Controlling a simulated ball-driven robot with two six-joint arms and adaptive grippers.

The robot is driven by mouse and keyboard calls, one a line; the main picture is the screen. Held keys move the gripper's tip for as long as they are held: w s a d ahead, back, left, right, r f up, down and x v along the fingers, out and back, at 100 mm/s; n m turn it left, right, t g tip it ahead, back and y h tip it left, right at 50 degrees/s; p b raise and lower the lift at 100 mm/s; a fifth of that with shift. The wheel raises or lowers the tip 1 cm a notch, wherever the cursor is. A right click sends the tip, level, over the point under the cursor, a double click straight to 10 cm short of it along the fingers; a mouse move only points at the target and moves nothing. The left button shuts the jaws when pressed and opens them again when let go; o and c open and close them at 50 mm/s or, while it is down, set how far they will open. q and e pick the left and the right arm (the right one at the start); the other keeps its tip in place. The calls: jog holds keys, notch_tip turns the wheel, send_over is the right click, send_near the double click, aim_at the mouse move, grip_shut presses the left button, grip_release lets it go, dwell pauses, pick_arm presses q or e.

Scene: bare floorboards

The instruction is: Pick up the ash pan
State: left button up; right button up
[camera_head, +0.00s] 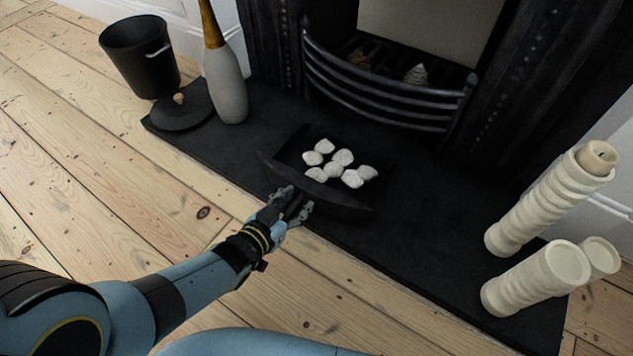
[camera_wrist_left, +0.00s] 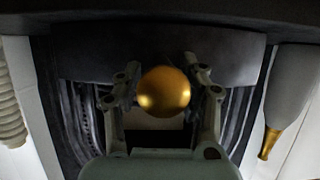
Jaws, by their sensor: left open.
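The ash pan (camera_head: 337,201) is a dark, shallow tray on the black hearth in front of the fire grate. It holds several white stones (camera_head: 342,157). My left gripper (camera_head: 295,200) is at its curved front panel, fingers towards it. In the left wrist view the open fingers (camera_wrist_left: 163,78) stand either side of a round golden knob (camera_wrist_left: 164,92), in front of a dark panel (camera_wrist_left: 90,66) that looks like the pan's front. The knob is hidden in the head view. I cannot tell whether the fingers touch it. My right gripper is not in view.
A grey bottle (camera_head: 226,88) with a golden neck stands at the hearth's left, by a black bucket (camera_head: 140,58) and a dark round lid (camera_head: 184,109). Cream candle-like pillars (camera_head: 548,205) stand at the right. The curved grate (camera_head: 385,91) is behind the pan. The floorboards in front are clear.

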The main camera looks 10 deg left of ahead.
pick_arm(q)
grip_shut()
jog(key=shift+r, duration=0.15)
dwell(0.5)
